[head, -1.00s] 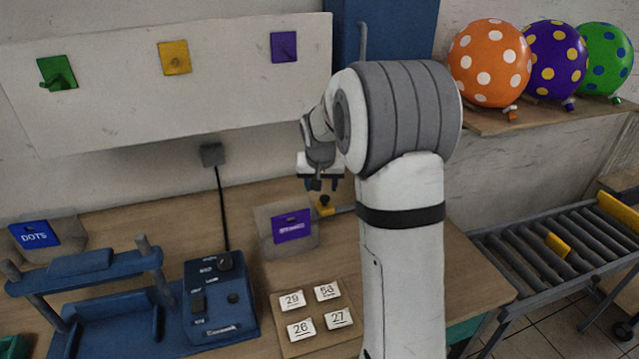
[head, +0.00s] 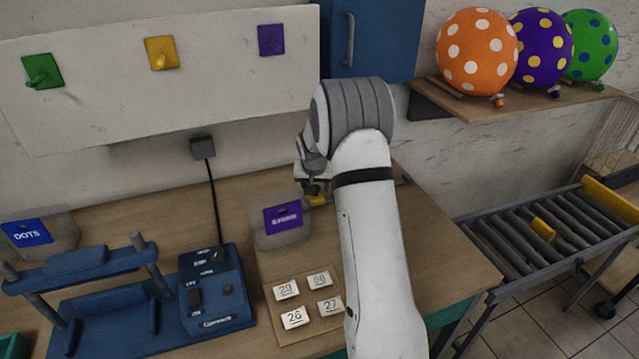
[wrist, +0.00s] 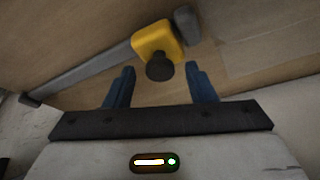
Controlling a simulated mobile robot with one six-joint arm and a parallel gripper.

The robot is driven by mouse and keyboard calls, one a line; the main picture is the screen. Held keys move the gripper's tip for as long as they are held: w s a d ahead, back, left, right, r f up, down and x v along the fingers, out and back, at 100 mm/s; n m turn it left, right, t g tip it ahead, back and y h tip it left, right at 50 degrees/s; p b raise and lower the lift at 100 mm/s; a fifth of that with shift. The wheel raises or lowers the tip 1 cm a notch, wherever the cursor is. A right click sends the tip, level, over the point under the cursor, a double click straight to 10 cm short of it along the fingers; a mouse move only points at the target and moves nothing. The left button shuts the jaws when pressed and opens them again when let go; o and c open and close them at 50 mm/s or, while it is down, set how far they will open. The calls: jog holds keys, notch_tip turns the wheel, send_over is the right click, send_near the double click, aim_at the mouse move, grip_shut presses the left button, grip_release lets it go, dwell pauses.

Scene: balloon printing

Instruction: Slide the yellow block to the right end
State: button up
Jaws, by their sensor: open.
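The yellow block (wrist: 155,40) sits on a grey rail (wrist: 85,77), close to the rail's right end stop in the wrist view. A dark round knob (wrist: 160,67) sticks out of the block toward my gripper. In the head view the yellow block (head: 317,200) shows just beside my gripper (head: 311,187), and the rail (head: 403,181) comes out to the right from behind my arm. My gripper (wrist: 160,85) is open. Its two blue fingers stand to either side of the knob, with gaps on both sides. I cannot tell how deep the knob is between them.
Number cards (head: 309,298) lie in front. A blue control box (head: 215,295) and a blue press frame (head: 100,285) stand to the left. A roller conveyor (head: 530,240) is at the right.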

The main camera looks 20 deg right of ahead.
grip_shut()
dwell(0.5)
